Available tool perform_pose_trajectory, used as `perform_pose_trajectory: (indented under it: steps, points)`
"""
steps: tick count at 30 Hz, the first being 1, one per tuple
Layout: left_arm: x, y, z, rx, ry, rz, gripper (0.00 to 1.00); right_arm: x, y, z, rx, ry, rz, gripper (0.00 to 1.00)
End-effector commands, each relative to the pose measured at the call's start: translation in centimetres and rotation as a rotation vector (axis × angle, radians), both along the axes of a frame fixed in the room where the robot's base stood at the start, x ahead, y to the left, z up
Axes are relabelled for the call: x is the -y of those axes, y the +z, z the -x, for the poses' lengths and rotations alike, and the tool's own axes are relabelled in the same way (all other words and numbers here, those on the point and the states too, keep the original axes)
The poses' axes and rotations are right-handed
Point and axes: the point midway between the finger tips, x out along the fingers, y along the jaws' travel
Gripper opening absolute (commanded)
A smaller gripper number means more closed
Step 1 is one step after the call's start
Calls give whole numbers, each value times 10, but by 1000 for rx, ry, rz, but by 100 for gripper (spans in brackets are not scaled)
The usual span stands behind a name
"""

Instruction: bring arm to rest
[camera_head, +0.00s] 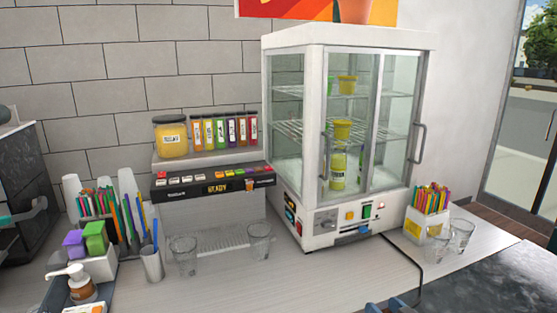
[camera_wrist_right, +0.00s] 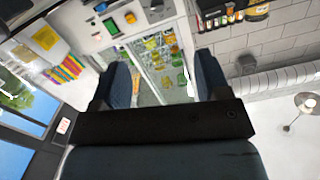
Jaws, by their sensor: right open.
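My right gripper (camera_wrist_right: 163,82) shows in the right wrist view with its two dark blue fingers spread apart and nothing between them. In the head view only a small blue part of it (camera_head: 388,306) shows at the bottom edge, in front of the counter. The white glass cabinet (camera_wrist_right: 150,45) appears beyond the fingers in the wrist view, which is turned over. My left gripper is not in either view.
The white glass display cabinet (camera_head: 313,130) stands on the counter (camera_head: 335,280). A straw box (camera_head: 426,222) and more glasses (camera_head: 461,236) stand at right. Pens and bottles crowd the left.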

Motion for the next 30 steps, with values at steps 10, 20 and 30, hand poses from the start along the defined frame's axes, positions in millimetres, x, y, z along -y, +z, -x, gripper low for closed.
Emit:
perform_pose_trajectory:
  steps: [10,20,30]
  points:
    - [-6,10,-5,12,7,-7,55,-43,-97,133,-195,-6,120,69]
    - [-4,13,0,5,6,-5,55,-63,-152,280,-407,-17,275,69]
    - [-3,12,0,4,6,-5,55,-64,-157,302,-440,-17,306,69]
